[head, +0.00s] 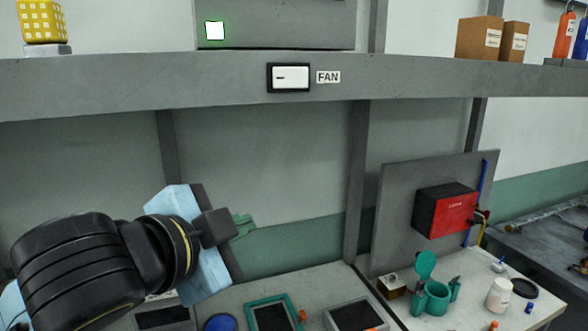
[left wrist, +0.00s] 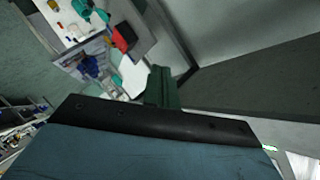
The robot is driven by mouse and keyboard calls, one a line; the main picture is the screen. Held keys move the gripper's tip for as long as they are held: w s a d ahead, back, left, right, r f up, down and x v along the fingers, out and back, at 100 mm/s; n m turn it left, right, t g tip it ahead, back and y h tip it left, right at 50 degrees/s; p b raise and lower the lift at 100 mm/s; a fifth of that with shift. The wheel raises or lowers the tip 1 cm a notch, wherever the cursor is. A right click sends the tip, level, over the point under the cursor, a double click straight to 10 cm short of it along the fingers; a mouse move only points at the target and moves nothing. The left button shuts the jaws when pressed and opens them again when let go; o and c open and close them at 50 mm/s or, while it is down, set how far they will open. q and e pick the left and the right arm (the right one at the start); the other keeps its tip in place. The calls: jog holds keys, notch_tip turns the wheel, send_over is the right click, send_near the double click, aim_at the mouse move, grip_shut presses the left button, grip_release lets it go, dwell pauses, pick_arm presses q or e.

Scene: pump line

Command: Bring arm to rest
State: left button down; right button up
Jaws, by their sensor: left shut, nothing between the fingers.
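My left arm comes in from the left in the head view. My left gripper (head: 243,226) has green fingers and is shut, with nothing between them. It is in the air above the bench and below the grey beam, pointing right. In the left wrist view the green fingers (left wrist: 160,86) are together at the middle, in front of a tilted view of the room. My right gripper is not in view.
A grey beam (head: 180,75) with a FAN switch (head: 290,77) runs above my arm. The bench holds a teal-framed tray (head: 289,300), a grey tray (head: 350,301), a teal pot (head: 436,298) and a white bottle (head: 499,294). A red box (head: 448,212) is mounted on a panel.

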pick_arm(q)
jog(key=s+a+f+n+g+y, duration=0.1)
jog(key=s+a+f+n+g, duration=0.15)
jog(key=f, duration=0.55)
jog(key=s+a+f+n+g+y, duration=0.1)
jog(key=a+f+n, duration=0.15)
jog(key=f, duration=0.55)
jog(key=s+a+f+n+g+y, duration=0.15)
jog(key=f+n, duration=0.25)
jog(key=f, duration=0.4)
jog(key=s+a+f+n+g+y, duration=0.1)
jog(key=s+a+f+n+g, duration=0.1)
jog(key=s+a+f, duration=0.4)
jog(key=s+a+f+n+g+y, duration=0.1)
jog(key=s+a+f+n+g, duration=0.1)
jog(key=s+f, duration=0.7)
notch_tip(320, 180, down, 30)
jog(key=s+g+b, duration=0.2)
jog(key=s+b, duration=0.1)
jog(key=b, duration=0.2)
jog(key=s+a+f+g+b, duration=0.1)
jog(key=s+a+f+b, duration=0.2)
jog(key=s+f, duration=1.2)
notch_tip(320, 180, down, 3)
jog(key=shift+s+r+b, duration=0.1)
jog(key=shift+s+b, duration=0.15)
jog(key=shift+b, duration=0.25)
jog(key=shift+y, duration=0.25)
